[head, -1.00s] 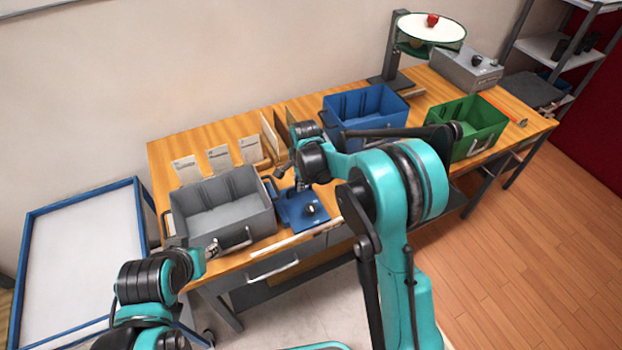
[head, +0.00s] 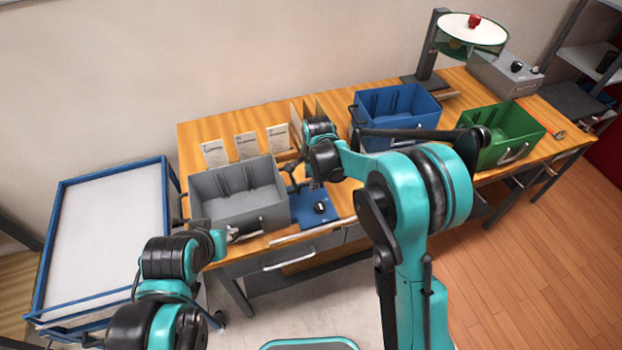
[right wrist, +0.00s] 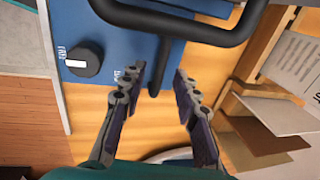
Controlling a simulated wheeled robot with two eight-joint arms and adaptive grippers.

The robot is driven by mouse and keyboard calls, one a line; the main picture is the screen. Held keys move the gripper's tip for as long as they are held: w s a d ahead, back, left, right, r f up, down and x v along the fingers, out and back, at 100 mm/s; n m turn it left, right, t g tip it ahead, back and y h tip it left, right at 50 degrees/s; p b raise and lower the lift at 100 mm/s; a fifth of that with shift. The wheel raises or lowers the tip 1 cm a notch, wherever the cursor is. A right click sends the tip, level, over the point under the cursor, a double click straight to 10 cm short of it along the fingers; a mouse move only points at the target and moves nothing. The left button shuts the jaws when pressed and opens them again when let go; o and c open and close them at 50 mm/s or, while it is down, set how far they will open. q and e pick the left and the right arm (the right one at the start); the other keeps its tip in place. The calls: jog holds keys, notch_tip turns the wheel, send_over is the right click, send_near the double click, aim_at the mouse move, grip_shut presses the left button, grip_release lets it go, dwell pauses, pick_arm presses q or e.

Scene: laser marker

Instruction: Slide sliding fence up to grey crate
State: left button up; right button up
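The grey crate (head: 240,200) stands on the left part of the wooden table. Just right of it is a low blue unit (head: 318,208) with a black knob (right wrist: 85,60) and a black bar handle (right wrist: 190,22). I cannot tell for certain which part is the sliding fence. My right gripper (right wrist: 160,74) is open beside the blue unit. The handle's black post (right wrist: 155,82) appears between its fingertips, with no visible grip. In the head view the right gripper (head: 300,180) is at the crate's right side. My left gripper (head: 232,235) is near the crate's front; its fingers are too small to read.
White cards (head: 246,146) and upright brown boards (right wrist: 270,115) stand behind the crate and blue unit. A blue crate (head: 397,104) and green crate (head: 500,135) are to the right. A lamp-like stand (head: 435,60) and grey box (head: 505,75) are at the back right.

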aim_at(315, 198)
notch_tip(315, 198, up, 12)
jog(key=s, duration=0.2)
jog(key=shift+d+f, duration=0.25)
jog(key=shift+d, duration=0.05)
jog(key=shift+s, duration=0.1)
jog(key=s+d+r+n+t+b, duration=0.2)
jog(key=s+d+r+n+t, duration=0.15)
jog(key=s+d+n, duration=0.7)
jog(key=s+d+f+n+b, duration=0.1)
jog(key=s+f+n, duration=0.1)
jog(key=s, duration=0.4)
jog(key=s+d+f+n+t, duration=0.1)
jog(key=s+d+f+n, duration=0.1)
jog(key=s, duration=0.5)
jog(key=shift+s+f+h+b, duration=0.2)
jog(key=shift+h+b, duration=0.1)
jog(key=shift+b, duration=0.1)
jog(key=shift+t, duration=0.25)
